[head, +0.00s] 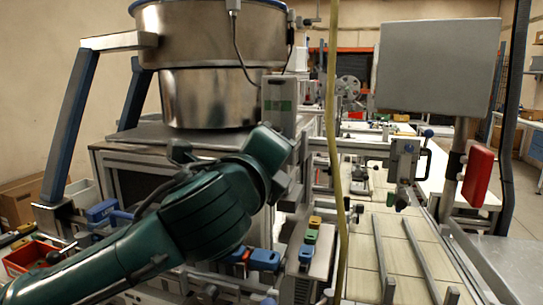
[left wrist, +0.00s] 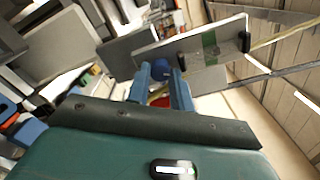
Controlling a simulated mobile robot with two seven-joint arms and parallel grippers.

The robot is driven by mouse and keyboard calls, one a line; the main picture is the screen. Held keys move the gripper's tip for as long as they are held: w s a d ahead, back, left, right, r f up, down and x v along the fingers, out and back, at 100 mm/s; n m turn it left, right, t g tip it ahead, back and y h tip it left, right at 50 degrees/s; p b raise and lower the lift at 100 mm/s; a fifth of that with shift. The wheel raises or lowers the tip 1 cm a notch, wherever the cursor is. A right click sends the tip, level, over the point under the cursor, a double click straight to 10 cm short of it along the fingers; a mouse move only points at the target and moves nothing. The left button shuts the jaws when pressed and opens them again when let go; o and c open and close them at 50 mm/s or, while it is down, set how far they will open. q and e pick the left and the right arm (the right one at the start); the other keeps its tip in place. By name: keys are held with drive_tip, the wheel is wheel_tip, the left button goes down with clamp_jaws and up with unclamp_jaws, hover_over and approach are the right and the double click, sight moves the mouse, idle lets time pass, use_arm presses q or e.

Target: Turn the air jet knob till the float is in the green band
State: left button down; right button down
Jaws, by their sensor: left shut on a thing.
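My left gripper (left wrist: 161,72) has its two blue fingers on either side of a dark blue round knob (left wrist: 160,67), shut on it. A grey upright panel with a green band (left wrist: 210,46) stands just beyond the knob. In the head view the panel's green band (head: 279,105) shows above my left wrist. The knob and fingertips are hidden there behind my wrist. I cannot make out the float in either view. My right gripper is not in view.
A large steel bowl (head: 210,95) stands behind my left arm. A grey box (head: 435,68) and a red box (head: 477,177) are at the right. Metal rails (head: 420,260) run along the tiled surface.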

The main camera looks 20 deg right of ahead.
use_arm(q)
drive_tip(key=shift+n, duration=1.1)
drive_tip(key=c, duration=1.2)
unclamp_jaws()
drive_tip(key=shift+r, duration=0.1)
drive_tip(key=shift+c, duration=0.2)
